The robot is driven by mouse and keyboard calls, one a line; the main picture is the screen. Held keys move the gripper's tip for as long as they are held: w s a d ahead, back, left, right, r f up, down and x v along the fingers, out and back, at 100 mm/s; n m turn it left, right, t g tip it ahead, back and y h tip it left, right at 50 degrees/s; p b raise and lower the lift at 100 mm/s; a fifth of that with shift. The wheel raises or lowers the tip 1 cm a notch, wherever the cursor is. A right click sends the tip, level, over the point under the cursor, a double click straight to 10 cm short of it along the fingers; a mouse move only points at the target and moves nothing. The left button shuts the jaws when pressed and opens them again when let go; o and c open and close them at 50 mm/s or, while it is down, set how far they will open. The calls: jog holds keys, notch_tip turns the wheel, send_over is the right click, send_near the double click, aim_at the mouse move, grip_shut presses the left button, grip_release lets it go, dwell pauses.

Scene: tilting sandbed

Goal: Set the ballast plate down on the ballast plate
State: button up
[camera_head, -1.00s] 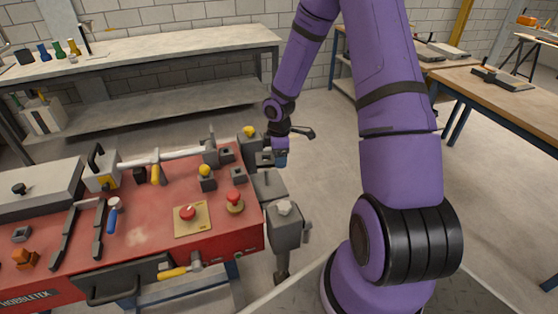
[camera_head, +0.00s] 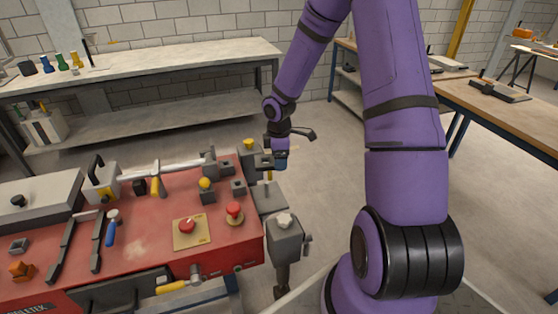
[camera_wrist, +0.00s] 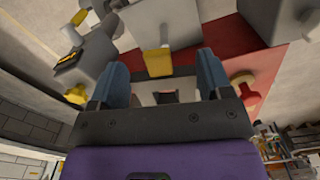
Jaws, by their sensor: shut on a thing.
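My gripper (camera_head: 279,162) hangs over the right edge of the red machine bed (camera_head: 140,246), its blue fingers pointing down. A small dark square block (camera_head: 264,161), which looks like the held ballast plate, is at the fingers. In the wrist view, a grey piece (camera_wrist: 165,97) shows between the fingers, partly hidden by the gripper's body. Similar grey square plates with a central hole lie on the bed: one (camera_head: 226,167) at the back right and one (camera_head: 238,187) nearer. I cannot tell which is the target plate. The gripper is to the right of both.
A grey block with a yellow knob (camera_head: 249,145) stands close left of my gripper. A yellow upright piece (camera_head: 269,176) is just below it. A grey vise-like unit (camera_head: 285,238) sticks out at the bed's right. A red button (camera_head: 234,211) stands on the bed.

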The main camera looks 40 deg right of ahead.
jog(key=shift+r, duration=1.55)
